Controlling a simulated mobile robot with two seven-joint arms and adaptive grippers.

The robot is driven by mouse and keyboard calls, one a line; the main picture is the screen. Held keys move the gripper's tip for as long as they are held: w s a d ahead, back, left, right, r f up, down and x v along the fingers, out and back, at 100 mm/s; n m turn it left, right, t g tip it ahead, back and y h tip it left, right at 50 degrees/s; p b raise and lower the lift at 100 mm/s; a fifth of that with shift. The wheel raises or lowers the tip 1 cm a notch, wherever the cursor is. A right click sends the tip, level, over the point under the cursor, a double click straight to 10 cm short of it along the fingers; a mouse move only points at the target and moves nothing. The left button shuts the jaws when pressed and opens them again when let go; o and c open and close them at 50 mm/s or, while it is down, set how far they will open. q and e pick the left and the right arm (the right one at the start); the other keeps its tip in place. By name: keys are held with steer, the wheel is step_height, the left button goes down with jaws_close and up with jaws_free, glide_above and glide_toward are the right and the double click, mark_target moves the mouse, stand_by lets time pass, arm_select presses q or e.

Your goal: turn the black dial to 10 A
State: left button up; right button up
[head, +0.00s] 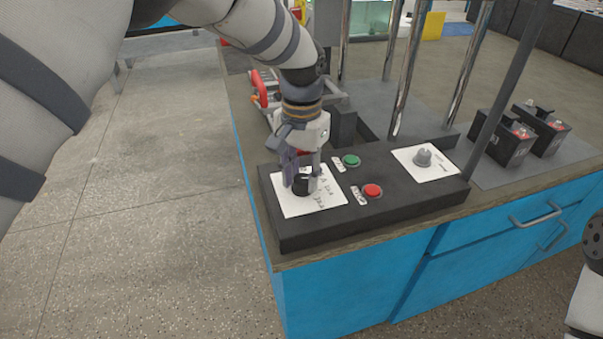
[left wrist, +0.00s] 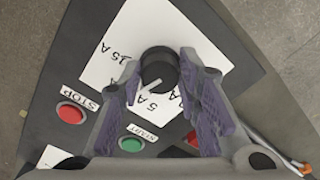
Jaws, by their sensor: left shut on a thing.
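The black dial (head: 303,184) sits on a white label plate (head: 293,207) at the left end of the dark control panel (head: 348,227). My left gripper (head: 302,178) points down over it, its fingers shut on the dial's sides. In the left wrist view the dial (left wrist: 158,68) is between the purple-padded fingers (left wrist: 166,90). A white pointer line on the dial points toward the lower left, near the 5 A mark. The 15 A mark is to the dial's left; the 10 A mark cannot be clearly read there.
A green START button (head: 351,160) and a red STOP button (head: 372,191) are close right of the dial. A grey knob (head: 423,157) is on a second white plate. Metal posts (head: 410,75) rise behind the panel. Black batteries (head: 505,142) stand at right.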

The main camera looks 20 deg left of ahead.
mark_target(301, 179)
arm_select(q)
steer(key=shift+f+m, duration=0.1)
steer(key=shift+m, duration=0.5)
steer(key=o, duration=1.1)
steer(key=shift+o, duration=0.2)
step_height(301, 179, up, 12)
